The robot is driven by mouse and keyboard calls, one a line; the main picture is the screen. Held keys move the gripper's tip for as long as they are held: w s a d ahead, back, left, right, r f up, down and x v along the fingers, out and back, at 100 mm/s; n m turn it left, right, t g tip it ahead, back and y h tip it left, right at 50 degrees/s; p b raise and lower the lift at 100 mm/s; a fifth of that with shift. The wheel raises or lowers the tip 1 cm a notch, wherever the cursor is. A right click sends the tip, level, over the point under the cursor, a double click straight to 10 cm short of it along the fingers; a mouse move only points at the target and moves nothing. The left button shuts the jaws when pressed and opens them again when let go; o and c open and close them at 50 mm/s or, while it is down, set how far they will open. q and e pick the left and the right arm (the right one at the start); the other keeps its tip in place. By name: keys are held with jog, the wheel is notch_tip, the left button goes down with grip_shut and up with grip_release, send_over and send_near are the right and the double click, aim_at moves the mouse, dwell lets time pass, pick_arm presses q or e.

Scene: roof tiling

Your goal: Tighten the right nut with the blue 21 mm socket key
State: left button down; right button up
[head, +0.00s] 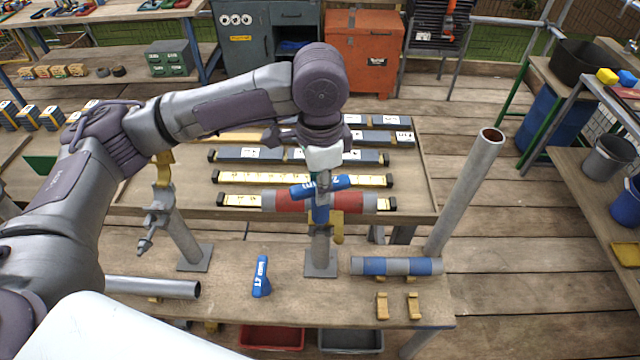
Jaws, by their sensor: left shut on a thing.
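My left gripper (322,160) points down over the middle post and is shut on a blue T-shaped socket key. The key's blue crossbar (334,185) is slightly tilted, and its blue shaft (320,212) points down at the top of the post (320,250). A yellow coupler part (338,228) shows beside the shaft. The nut is hidden behind the key and gripper, so I cannot tell whether the socket sits on it. A second blue key marked 17 (262,277) stands on the bench. My right gripper is out of view.
A red-and-grey tube (348,202) lies crosswise behind the key. A blue-banded tube (398,266) and two yellow clips (413,306) lie at the bench's right. A tall pipe (466,190) leans upward there. The left post (183,240) carries a coupler with a bolt.

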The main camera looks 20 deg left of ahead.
pick_arm(q)
jog(key=shift+f+m+b, duration=0.15)
jog(key=shift+m+b, duration=1.05)
jog(key=shift+b, duration=0.45)
jog(key=shift+r+m+p, duration=0.25)
jog(key=shift+m+p, duration=0.05)
jog(key=shift+p, duration=0.25)
jog(key=shift+m+p, duration=1.15)
jog(key=shift+m, duration=0.15)
jog(key=shift+m+p, duration=0.4)
jog(key=shift+m, duration=0.2)
jog(key=shift+f, duration=0.1)
jog(key=shift+p, duration=0.75)
jog(key=shift+n, duration=0.3)
